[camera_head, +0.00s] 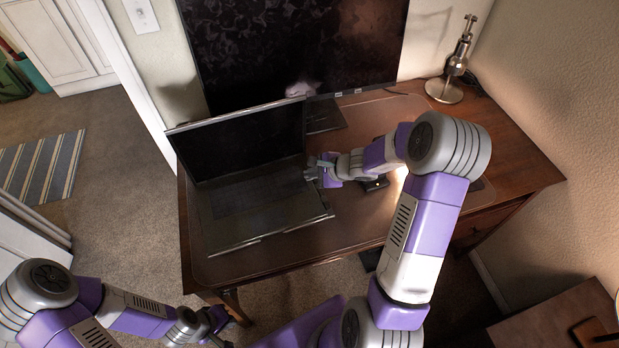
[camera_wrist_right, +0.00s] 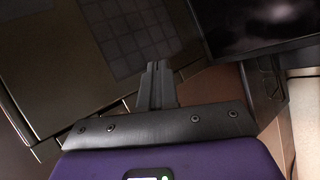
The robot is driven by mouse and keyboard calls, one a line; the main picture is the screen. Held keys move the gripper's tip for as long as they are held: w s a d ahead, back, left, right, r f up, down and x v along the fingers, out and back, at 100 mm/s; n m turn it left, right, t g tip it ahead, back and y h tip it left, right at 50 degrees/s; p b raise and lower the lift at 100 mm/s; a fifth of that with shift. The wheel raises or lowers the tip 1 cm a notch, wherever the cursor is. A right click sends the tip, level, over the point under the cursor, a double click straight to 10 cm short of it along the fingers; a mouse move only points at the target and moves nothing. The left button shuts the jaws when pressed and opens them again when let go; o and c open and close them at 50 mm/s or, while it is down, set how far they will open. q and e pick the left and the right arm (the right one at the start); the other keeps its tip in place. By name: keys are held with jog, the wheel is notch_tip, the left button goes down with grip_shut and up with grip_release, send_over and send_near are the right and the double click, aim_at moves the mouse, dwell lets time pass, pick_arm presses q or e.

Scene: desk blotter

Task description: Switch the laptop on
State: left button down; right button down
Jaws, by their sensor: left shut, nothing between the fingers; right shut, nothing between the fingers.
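The open laptop (camera_head: 243,208) sits on the left part of the desk, its dark screen (camera_head: 243,145) tilted up at the back. My right gripper (camera_head: 309,169) is shut and empty at the laptop's right edge, near the keyboard's upper right side. In the right wrist view the shut fingers (camera_wrist_right: 157,72) point toward the laptop base (camera_wrist_right: 90,55), where a grid of keys shows. I cannot tell whether the fingertips touch it. No power button can be made out. My left gripper (camera_head: 222,338) is shut and low at the bottom left, away from the desk.
The wooden desk (camera_head: 520,165) carries a brown blotter (camera_head: 350,225) under the laptop. A metal lamp (camera_head: 445,90) stands at the back right.

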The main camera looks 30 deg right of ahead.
jog(key=shift+s+f+b, duration=0.1)
jog(key=shift+f+b, duration=0.25)
jog(key=shift+b, duration=0.05)
jog(key=shift+s+f, duration=0.15)
jog(key=shift+f, duration=0.05)
dwell(0.7)
jog(key=shift+r, duration=0.15)
jog(key=shift+r+p, duration=0.45)
jog(key=shift+w+r, duration=0.2)
jog(key=shift+r, duration=0.15)
notch_tip(320, 180, up, 5)
jog(key=p, duration=0.4)
